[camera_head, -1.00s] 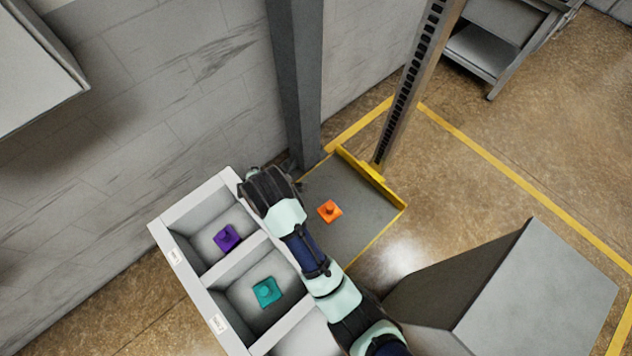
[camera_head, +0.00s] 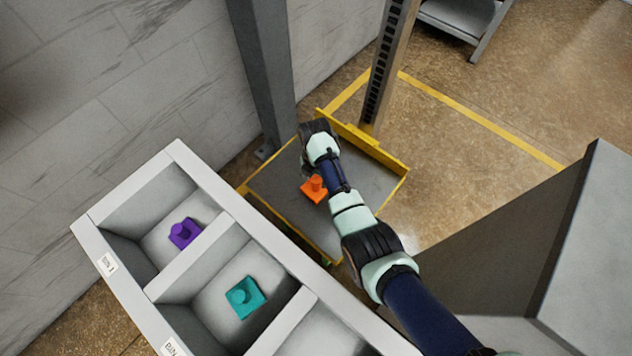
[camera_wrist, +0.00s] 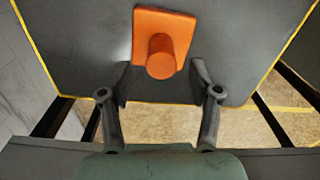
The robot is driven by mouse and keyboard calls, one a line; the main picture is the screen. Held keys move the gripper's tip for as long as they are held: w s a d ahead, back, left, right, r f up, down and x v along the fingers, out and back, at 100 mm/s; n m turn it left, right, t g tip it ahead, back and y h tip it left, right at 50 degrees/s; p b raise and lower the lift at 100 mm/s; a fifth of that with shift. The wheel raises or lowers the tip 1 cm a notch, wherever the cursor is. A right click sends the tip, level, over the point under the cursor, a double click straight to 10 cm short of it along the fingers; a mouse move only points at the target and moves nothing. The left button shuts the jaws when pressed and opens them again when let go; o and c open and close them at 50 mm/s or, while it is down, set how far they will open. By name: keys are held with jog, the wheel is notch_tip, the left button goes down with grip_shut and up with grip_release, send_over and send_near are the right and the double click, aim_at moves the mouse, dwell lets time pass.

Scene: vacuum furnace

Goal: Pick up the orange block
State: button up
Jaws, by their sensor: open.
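The orange block (camera_head: 314,189) is a flat square base with a round knob on top. It rests on the grey, yellow-edged platform (camera_head: 375,185). In the wrist view the orange block (camera_wrist: 163,42) lies just beyond my fingertips, with its knob pointing toward the space between them. My gripper (camera_wrist: 161,82) is open and empty, its two dark fingers spread apart. In the head view my arm's end is over the platform beside the block, and the fingers are hidden there.
A white divided bin (camera_head: 165,283) stands left of the platform. It holds a purple block (camera_head: 184,233) and a teal block (camera_head: 245,296) in separate compartments. A grey post (camera_head: 262,75) and a slotted upright (camera_head: 388,65) rise behind. A large grey box (camera_head: 570,250) stands at right.

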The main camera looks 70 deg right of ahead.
aim_at(312, 188)
notch_tip(312, 188, down, 5)
jog(key=b, duration=0.3)
jog(key=shift+s+f, duration=0.15)
grip_shut()
jog(key=shift+r, duration=0.2)
